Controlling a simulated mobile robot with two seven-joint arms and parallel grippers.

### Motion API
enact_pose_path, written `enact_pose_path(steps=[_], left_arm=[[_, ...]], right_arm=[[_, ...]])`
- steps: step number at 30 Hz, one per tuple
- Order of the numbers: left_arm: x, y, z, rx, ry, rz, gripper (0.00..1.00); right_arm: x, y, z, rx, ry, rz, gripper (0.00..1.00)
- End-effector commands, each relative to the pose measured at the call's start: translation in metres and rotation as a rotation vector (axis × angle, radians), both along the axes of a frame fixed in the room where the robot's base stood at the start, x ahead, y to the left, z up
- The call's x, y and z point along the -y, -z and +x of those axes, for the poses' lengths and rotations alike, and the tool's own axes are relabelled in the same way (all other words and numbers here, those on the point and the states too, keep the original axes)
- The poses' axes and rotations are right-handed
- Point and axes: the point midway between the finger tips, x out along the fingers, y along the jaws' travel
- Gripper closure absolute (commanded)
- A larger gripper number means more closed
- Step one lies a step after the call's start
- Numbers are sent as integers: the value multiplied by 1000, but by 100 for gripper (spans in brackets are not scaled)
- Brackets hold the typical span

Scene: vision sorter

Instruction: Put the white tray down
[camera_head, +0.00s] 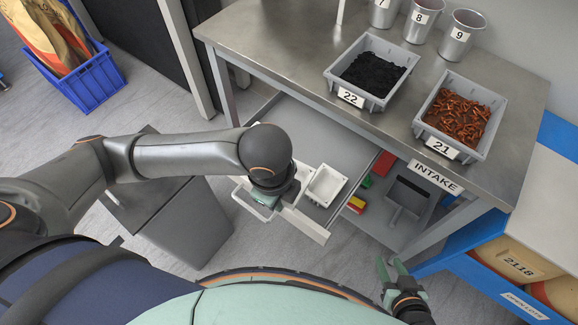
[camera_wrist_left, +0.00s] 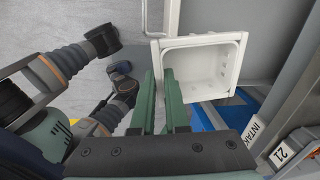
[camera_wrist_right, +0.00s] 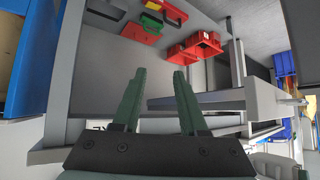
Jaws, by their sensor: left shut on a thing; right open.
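The white tray (camera_head: 326,185) is a small, shallow rectangular box, empty inside. In the head view it is at the open drawer (camera_head: 318,136) under the metal table, near the drawer's front. My left gripper (camera_head: 287,200) is shut on the tray's near wall; the left wrist view shows its fingers (camera_wrist_left: 162,75) at the edge of the tray (camera_wrist_left: 197,66). I cannot tell whether the tray touches the drawer floor. My right gripper (camera_head: 390,268) is open and empty, low at the right; its spread fingers (camera_wrist_right: 157,95) show in the right wrist view.
The metal table (camera_head: 290,55) carries grey bin 22 (camera_head: 341,97), bin 21 (camera_head: 441,150) and several metal cups (camera_head: 458,40). Red bins (camera_wrist_right: 193,48) lie below the table. A grey bin (camera_head: 180,225) stands left of the drawer. Bare drawer floor lies behind the tray.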

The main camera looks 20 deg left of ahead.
Motion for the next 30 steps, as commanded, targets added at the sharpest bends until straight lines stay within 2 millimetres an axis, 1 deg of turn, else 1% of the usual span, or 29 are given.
enact_pose_path(steps=[1,4,7,11,18,21,24,27,30], left_arm=[[3,3,-4,-3,47,-2,100],[6,5,-6,0,110,0,100],[4,10,0,0,133,3,100],[-6,22,24,1,132,6,100],[-26,49,81,0,130,4,100],[-31,71,95,-2,133,4,100],[-36,86,108,-1,133,4,100],[-38,95,116,0,136,3,100],[-39,99,119,1,137,2,100]], right_arm=[[0,1,0,0,0,0,58],[0,1,0,0,0,0,58],[0,3,0,0,0,0,58],[-1,8,0,-5,-2,0,58],[-6,14,1,-10,-9,6,58],[-9,14,4,-2,-14,11,58],[-13,15,7,2,-22,17,58],[-16,16,8,0,-28,20,58],[-17,15,10,2,-30,20,58]])
